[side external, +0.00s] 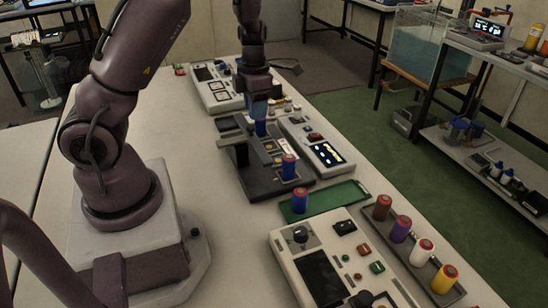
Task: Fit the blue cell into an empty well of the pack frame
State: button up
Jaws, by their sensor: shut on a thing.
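My gripper (260,115) points down over the far part of the dark pack frame (253,188). It is shut on a blue cell (261,128), which hangs upright below the fingers. Whether the cell's lower end is inside a well or above it is too small to tell. A second blue cell with a reddish top (288,166) stands upright at the near right part of the frame. A third blue cell (300,200) stands upright on a green mat (345,195) in front of the frame. The wells are partly hidden by the frame's bars and my gripper.
A device with a lit screen (327,154) stands close to the frame's right side. Another panel (285,240) is in front of the mat. A rack (412,262) holds brown, purple, white and yellow cells. A device (205,88) sits behind. The table left of the frame is clear.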

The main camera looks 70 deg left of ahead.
jog(key=n, duration=0.2)
send_over(277, 161)
notch_tip(277, 161, down, 3)
notch_tip(277, 161, down, 5)
jog(key=shift+w+f, duration=0.1)
jog(key=shift+w, duration=0.05)
jog(key=shift+f, duration=2.15)
jog(key=shift+f, duration=0.1)
jog(key=shift+f, duration=0.4)
jog(key=o, duration=1)
jog(key=shift+f, duration=0.1)
